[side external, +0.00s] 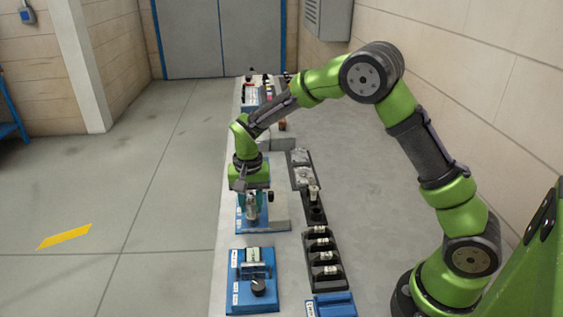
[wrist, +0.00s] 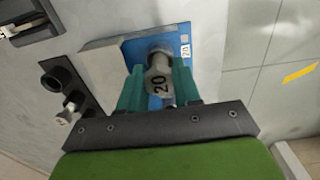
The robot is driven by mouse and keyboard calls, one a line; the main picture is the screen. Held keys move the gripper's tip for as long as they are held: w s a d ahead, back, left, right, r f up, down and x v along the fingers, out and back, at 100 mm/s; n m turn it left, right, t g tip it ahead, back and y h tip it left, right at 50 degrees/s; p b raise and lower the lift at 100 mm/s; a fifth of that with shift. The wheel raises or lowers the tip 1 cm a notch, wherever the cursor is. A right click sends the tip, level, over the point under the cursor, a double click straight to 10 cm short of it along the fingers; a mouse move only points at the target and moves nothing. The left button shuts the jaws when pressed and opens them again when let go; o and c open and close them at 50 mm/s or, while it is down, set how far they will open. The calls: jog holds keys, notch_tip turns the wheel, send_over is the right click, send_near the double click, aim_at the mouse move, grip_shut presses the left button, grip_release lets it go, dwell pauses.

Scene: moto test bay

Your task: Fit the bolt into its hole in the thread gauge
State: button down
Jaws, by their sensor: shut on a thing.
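My gripper (side external: 249,195) points down over the blue plate of the thread gauge (side external: 243,224) on the bench. In the side view the bolt (side external: 252,212) shows below the fingers, close to the plate. The hole is hidden, and I cannot tell whether the bolt is inside it.
A black holder (side external: 317,214) with a grey piece in it stands right of the gauge. A black rack (side external: 323,258) with several slots lies nearer. A blue device with a black knob (side external: 258,287) sits in front. More items stand at the bench's far end.

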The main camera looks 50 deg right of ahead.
jog(key=c, duration=0.7)
grip_release()
jog(key=shift+r, duration=3.55)
jog(key=shift+s+f+n, duration=0.1)
jog(key=shift+f+n, duration=0.25)
jog(key=shift+n, duration=0.05)
jog(key=s+r+n+t, duration=0.1)
jog(key=s+r+t, duration=0.1)
jog(key=s+r, duration=0.2)
jog(key=s+r+n+t+y, duration=0.1)
jog(key=s+r, duration=0.4)
jog(key=s, duration=0.6)
jog(key=s+r+n+t+y, duration=0.1)
jog(key=s+r+n+t, duration=0.1)
jog(key=s+r+t, duration=0.2)
jog(key=shift+s+d+r, duration=0.1)
jog(key=shift+s+d, duration=0.1)
jog(key=shift+s, duration=0.65)
jog(key=shift+s+d+r, duration=0.1)
jog(key=shift+s+d, duration=0.1)
jog(key=shift+s, duration=0.6)
